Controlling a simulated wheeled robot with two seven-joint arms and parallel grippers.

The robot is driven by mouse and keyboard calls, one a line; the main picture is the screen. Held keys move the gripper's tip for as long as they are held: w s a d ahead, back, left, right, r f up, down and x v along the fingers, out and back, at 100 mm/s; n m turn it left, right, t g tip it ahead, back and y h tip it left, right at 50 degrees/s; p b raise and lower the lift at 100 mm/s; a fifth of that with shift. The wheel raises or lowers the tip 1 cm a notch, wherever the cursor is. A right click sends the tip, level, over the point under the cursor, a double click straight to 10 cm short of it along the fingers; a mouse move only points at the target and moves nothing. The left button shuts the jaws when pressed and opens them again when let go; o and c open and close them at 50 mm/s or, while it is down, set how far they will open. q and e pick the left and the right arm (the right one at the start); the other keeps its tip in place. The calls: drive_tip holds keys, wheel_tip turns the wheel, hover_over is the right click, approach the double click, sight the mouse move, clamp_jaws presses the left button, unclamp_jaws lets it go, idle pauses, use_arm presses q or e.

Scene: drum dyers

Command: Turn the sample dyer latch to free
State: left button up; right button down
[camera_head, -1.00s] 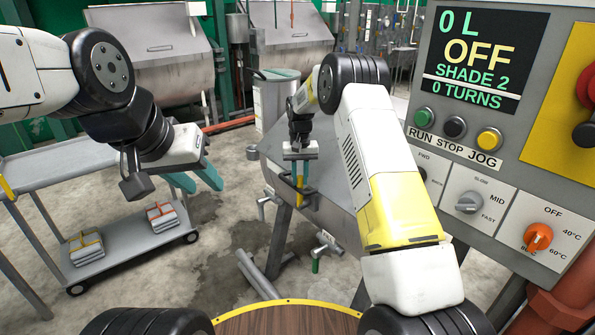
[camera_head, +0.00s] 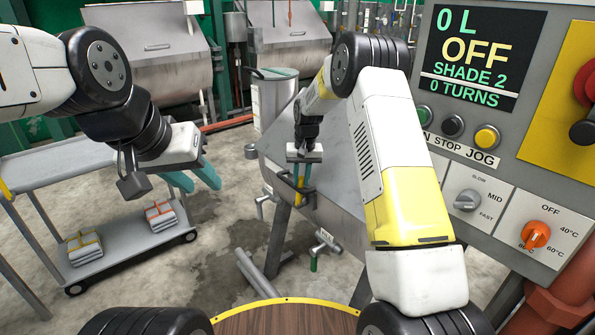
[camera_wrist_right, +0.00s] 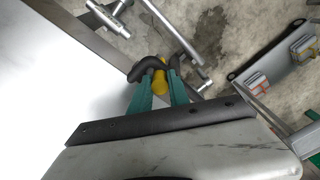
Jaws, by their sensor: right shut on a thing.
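The sample dyer (camera_head: 330,185) is the grey metal drum body in the middle of the head view. Its latch (camera_head: 298,197) is a yellow handle beside a dark bracket on the dyer's front left. My right gripper (camera_head: 301,178) comes from above with its teal fingers on the latch. In the right wrist view the teal fingers are closed around the yellow latch handle (camera_wrist_right: 160,83), next to a dark curved bar. My left gripper (camera_head: 196,179) is in the air left of the dyer, with two teal fingers apart and nothing visible between them.
A control panel (camera_head: 470,155) reading OFF stands at the right, close to my right arm. A grey trolley (camera_head: 130,250) with folded cloths stands at the left. Pipes and valves (camera_head: 325,241) hang below the dyer. Larger dyers (camera_head: 150,50) stand behind.

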drive_tip(key=c, duration=1.3)
unclamp_jaws()
drive_tip(key=shift+o, duration=0.2)
drive_tip(key=shift+s+d+r, duration=0.1)
drive_tip(key=shift+r, duration=1.2)
drive_tip(key=shift+s+d+r, duration=0.1)
drive_tip(key=shift+s+r, duration=0.05)
drive_tip(key=shift+r, duration=1.15)
drive_tip(key=shift+s+d+r, duration=0.1)
drive_tip(key=shift+r, duration=1.2)
